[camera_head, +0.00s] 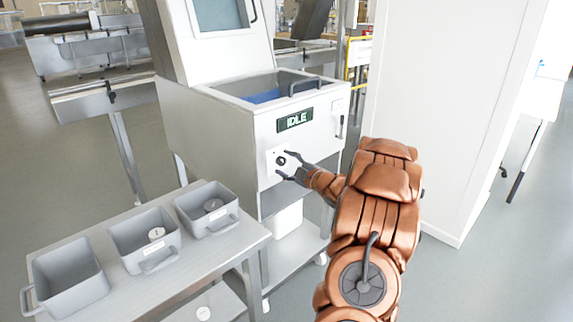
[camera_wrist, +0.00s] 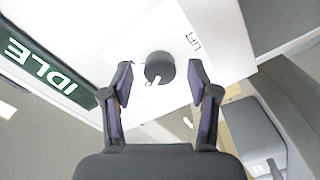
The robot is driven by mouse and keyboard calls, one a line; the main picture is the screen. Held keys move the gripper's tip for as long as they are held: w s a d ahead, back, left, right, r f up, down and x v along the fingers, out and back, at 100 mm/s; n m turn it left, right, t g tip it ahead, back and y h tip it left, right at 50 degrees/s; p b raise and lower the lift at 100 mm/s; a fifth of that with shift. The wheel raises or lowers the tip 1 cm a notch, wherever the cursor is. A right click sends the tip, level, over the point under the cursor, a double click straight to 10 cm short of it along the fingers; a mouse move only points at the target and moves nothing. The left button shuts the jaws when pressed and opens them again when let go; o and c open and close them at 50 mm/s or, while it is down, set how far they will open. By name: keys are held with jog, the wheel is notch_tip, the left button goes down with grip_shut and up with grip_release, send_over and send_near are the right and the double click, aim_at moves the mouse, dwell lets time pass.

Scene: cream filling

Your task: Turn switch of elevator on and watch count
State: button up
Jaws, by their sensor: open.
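The elevator switch is a round dark knob (camera_wrist: 159,67) on a white plate marked "LIFT" in the wrist view. In the head view the knob (camera_head: 281,160) sits on the front of the white machine (camera_head: 225,128). A dark display (camera_head: 295,119) above it reads "IDLE", and the display (camera_wrist: 45,72) also shows at the left of the wrist view. My gripper (camera_wrist: 162,78) is open, with one finger on each side of the knob. Gaps show between the fingers and the knob, so it is not gripped.
A metal table (camera_head: 190,262) at the lower left carries three grey bins; the middle bin (camera_head: 145,240) and right bin (camera_head: 207,208) each hold a round, pale or metallic piece. The left bin (camera_head: 68,276) looks empty. A white wall (camera_head: 440,110) stands close on the right.

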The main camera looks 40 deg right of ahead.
grip_shut()
dwell(0.5)
